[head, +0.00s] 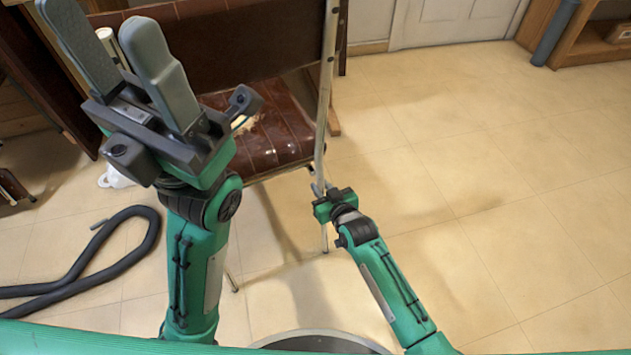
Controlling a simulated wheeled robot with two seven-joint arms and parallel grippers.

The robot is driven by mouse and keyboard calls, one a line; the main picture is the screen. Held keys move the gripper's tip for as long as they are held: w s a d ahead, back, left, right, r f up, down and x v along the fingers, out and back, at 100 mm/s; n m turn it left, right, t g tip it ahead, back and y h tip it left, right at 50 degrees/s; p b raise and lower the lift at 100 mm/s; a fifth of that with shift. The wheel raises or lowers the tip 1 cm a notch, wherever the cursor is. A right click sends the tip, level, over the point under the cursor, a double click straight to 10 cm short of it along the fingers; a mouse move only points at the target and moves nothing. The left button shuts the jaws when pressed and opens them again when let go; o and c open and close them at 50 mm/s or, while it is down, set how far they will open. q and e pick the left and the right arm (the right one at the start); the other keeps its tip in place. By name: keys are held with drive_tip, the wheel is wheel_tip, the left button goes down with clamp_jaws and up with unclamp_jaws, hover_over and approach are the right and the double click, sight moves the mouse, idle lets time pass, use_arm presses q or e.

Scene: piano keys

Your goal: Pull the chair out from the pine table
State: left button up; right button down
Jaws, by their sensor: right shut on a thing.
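The chair has a worn, glossy red-brown seat (265,125), a dark brown backrest (250,40) and a pale metal frame tube (326,90) down its right side. My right gripper (321,188) is shut on the lower part of that tube, at the seat's near right corner. My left gripper (108,30) is raised close to the camera with its two grey fingers apart and nothing between them. It hides part of the chair's left side. I cannot clearly make out the pine table.
A black hose (135,212) lies looped on the tiled floor at the left. A dark wooden panel (40,85) stands at the far left. A wooden shelf unit (585,45) and a pale door (455,22) are at the back. The floor on the right is clear.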

drive_tip(key=shift+s+d+f+p, duration=0.1)
drive_tip(key=shift+s+d+p, duration=0.3)
drive_tip(key=shift+d, duration=0.25)
drive_tip(key=shift+s+d+p, duration=0.35)
drive_tip(key=shift+d+p, duration=0.2)
drive_tip(key=shift+d, duration=0.15)
drive_tip(key=shift+s+d+f+p, duration=0.1)
drive_tip(key=shift+s+d+p, duration=0.3)
drive_tip(key=shift+d, duration=0.25)
drive_tip(key=c, duration=1)
unclamp_jaws()
drive_tip(key=shift+r, duration=0.1)
drive_tip(key=shift+a, duration=0.1)
drive_tip(key=s+d+p, duration=0.4)
drive_tip(key=s+p, duration=0.2)
drive_tip(key=s, duration=0.2)
drive_tip(key=shift+s+d, duration=0.25)
drive_tip(key=shift+s, duration=0.1)
drive_tip(key=shift+r, duration=0.1)
